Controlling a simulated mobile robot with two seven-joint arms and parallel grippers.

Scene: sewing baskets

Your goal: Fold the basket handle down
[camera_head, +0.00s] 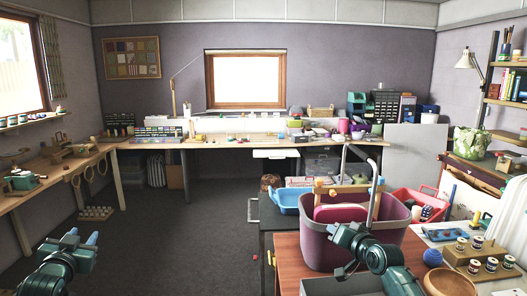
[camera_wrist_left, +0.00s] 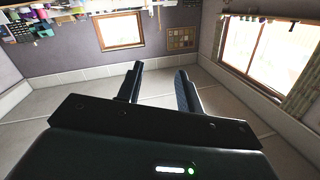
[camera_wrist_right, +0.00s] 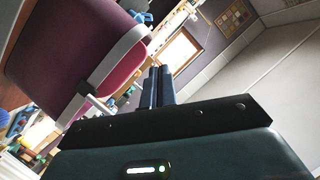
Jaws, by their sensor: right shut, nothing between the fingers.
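The purple basket (camera_head: 350,246) stands on a brown table at the lower right, with pink contents inside. Its grey handle (camera_head: 362,152) stands up above the rim. Wooden knobs (camera_head: 318,187) show near the rim. My right arm is in front of the basket's right side in the head view. My right gripper (camera_wrist_right: 157,80) is shut and empty, with the basket (camera_wrist_right: 55,50) close on the left in the right wrist view. Whether it touches the basket or handle is unclear. My left gripper (camera_head: 82,236) is open and empty at the lower left, far from the basket; its spread fingers show in the left wrist view (camera_wrist_left: 160,82).
A red crate (camera_head: 408,197) and a blue tub (camera_head: 287,201) stand beyond the basket. Several small jars sit on a wooden rack (camera_head: 459,255) at right, near a round wooden bowl (camera_head: 448,282).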

